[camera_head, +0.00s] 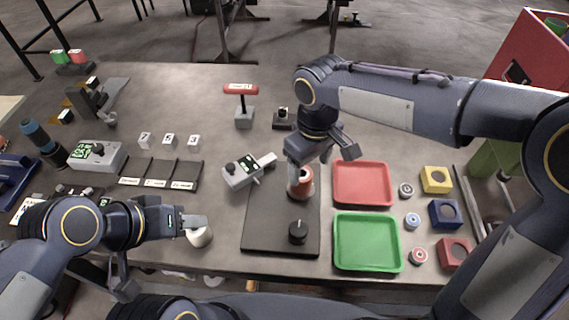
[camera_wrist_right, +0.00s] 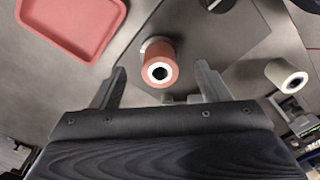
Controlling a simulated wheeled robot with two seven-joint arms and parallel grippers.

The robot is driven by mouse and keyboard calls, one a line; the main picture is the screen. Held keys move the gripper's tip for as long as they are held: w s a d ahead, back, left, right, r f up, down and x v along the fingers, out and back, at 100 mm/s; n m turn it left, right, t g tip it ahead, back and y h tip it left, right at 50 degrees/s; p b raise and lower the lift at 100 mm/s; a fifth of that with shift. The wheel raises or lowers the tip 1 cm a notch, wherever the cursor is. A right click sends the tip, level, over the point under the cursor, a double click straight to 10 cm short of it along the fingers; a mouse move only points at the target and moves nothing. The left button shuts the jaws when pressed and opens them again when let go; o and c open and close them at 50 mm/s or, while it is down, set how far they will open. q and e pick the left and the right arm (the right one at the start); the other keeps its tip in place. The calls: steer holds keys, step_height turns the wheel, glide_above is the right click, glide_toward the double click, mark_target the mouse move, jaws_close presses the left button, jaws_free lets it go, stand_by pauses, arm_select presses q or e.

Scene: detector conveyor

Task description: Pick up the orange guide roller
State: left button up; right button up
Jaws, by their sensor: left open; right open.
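The orange guide roller (camera_head: 301,184) stands upright on the dark base plate (camera_head: 262,232), near its upper right corner. In the right wrist view the roller (camera_wrist_right: 159,62) shows its pale end with a dark hole. My right gripper (camera_head: 322,158) is open just above the roller and partly covers its top in the head view. In the right wrist view my right gripper (camera_wrist_right: 158,78) has its fingers spread on either side, with the roller roughly centred between and slightly beyond the tips. My left gripper (camera_head: 165,252) is open, beside a cream roller (camera_head: 200,237) at the table's front edge.
A red tray (camera_head: 363,163) and a green tray (camera_head: 336,241) lie right of the plate. A black knob (camera_head: 298,232) stands on the plate's front. A handheld meter (camera_head: 245,171) is close on the left. Yellow, blue and red blocks (camera_head: 436,180) sit farther right.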

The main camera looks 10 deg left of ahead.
mark_target(303, 180)
steer(key=shift+w+a+f, duration=0.2)
steer(key=shift+a+f, duration=0.05)
steer(key=shift+a, duration=0.4)
steer(key=shift+a+f+n, duration=0.1)
steer(key=shift+f+n, duration=0.2)
steer(key=shift+f, duration=0.05)
steer(key=f, duration=0.2)
steer(key=f+p, duration=0.1)
steer(key=f, duration=0.1)
steer(key=w+f, duration=0.1)
steer(key=f, duration=0.2)
steer(key=shift+p, duration=0.3)
steer(key=shift+d, duration=0.2)
steer(key=shift+c, duration=0.3)
steer(key=c, duration=1.1)
steer(key=shift+r, duration=0.1)
